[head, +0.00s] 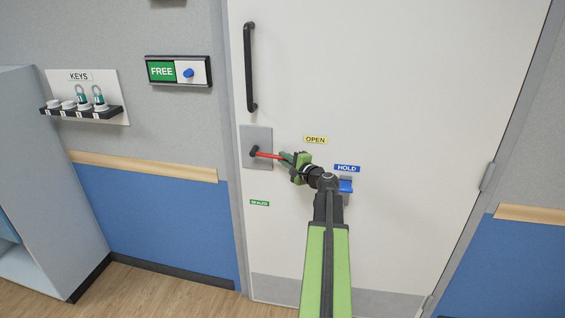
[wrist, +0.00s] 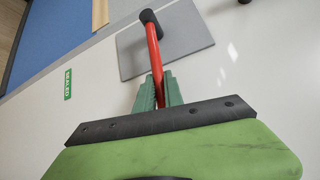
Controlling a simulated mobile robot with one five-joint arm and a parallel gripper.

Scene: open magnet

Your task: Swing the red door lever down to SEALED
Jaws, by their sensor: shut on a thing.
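The red door lever (head: 268,155) points right from its black pivot on a grey plate (head: 261,134) on the white door (head: 370,80). It is close to level, tilted slightly down to the right. My gripper (head: 286,158) is shut on the lever's outer end, which the fingers hide. In the wrist view the red lever (wrist: 154,48) runs from the black pivot down between my green fingers (wrist: 158,93). The yellow OPEN label (head: 315,140) is to the upper right of the lever. The green SEALED label (head: 259,203) is below the plate, and it also shows in the wrist view (wrist: 68,84).
A blue HOLD catch (head: 345,186) sits under its label on the door, right behind my arm. A black door handle (head: 250,67) stands above the plate. A FREE sign (head: 178,71) and a KEYS rack (head: 82,112) are on the left wall. The door below the lever looks clear.

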